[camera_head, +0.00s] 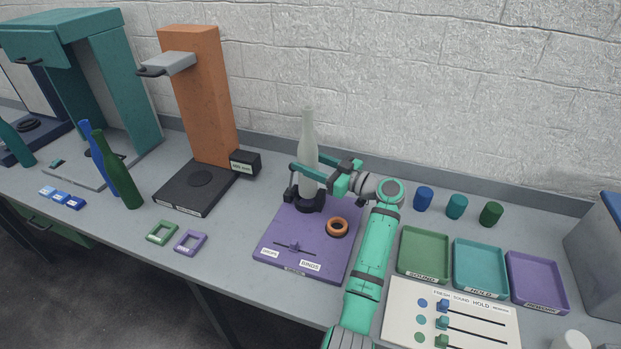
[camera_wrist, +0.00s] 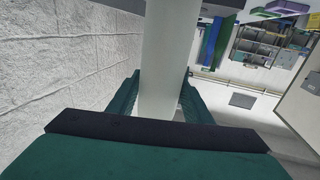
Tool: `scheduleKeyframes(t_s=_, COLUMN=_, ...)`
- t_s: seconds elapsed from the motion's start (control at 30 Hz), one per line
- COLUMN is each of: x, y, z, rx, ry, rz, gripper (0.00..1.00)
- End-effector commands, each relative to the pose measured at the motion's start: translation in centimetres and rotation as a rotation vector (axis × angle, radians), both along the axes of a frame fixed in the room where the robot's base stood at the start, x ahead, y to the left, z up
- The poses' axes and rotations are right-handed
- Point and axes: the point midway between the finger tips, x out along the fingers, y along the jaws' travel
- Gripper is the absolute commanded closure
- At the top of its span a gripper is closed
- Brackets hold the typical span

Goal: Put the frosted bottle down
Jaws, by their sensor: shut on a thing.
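The frosted bottle (camera_head: 308,150) is pale and upright, with its base at a dark round holder (camera_head: 308,201) on the purple board (camera_head: 275,238). I cannot tell whether the base rests fully in the holder. My gripper (camera_head: 309,180) reaches in from the right and is shut around the bottle's lower body. In the wrist view the bottle (camera_wrist: 163,60) stands between the two fingers of my gripper (camera_wrist: 160,95), and its ends are out of frame.
An orange column (camera_head: 200,95) with a black base stands to the left. Green, teal and purple trays (camera_head: 424,277) and several small cups (camera_head: 456,206) are at the right.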

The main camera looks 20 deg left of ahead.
Motion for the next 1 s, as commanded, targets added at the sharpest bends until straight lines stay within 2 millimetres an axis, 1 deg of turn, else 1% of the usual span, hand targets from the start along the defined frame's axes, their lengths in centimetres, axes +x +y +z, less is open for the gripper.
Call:
scheduleKeyframes(t_s=0.03, x=-0.1, y=0.3, z=-0.5, rx=0.000, ry=0.002, rz=0.003, gripper=0.90)
scheduleKeyframes(t_s=0.1, x=-0.1, y=0.3, z=-0.9, rx=0.000, ry=0.000, rz=0.004, gripper=0.90)
scheduleKeyframes(t_s=0.27, x=0.0, y=-0.2, z=-2.0, rx=0.001, ry=0.002, rz=-0.002, gripper=0.90)
scheduleKeyframes(t_s=0.4, x=0.1, y=-0.5, z=-3.9, rx=0.000, ry=0.003, rz=-0.005, gripper=0.90)
scheduleKeyframes(t_s=0.47, x=0.1, y=-0.6, z=-4.5, rx=0.000, ry=0.003, rz=-0.006, gripper=0.90)
scheduleKeyframes(t_s=0.7, x=0.1, y=-0.6, z=-4.7, rx=0.000, ry=0.000, rz=-0.006, gripper=0.90)
scheduleKeyframes(t_s=0.73, x=0.1, y=-0.5, z=-4.8, rx=-0.001, ry=0.001, rz=-0.005, gripper=0.52)
scheduleKeyframes(t_s=0.77, x=0.1, y=-0.5, z=-4.8, rx=-0.001, ry=0.001, rz=-0.005, gripper=0.45)
scheduleKeyframes(t_s=0.8, x=0.1, y=-0.5, z=-4.8, rx=-0.001, ry=0.001, rz=-0.005, gripper=0.36)
scheduleKeyframes(t_s=1.0, x=0.1, y=-0.5, z=-4.7, rx=-0.001, ry=0.001, rz=-0.005, gripper=0.36)
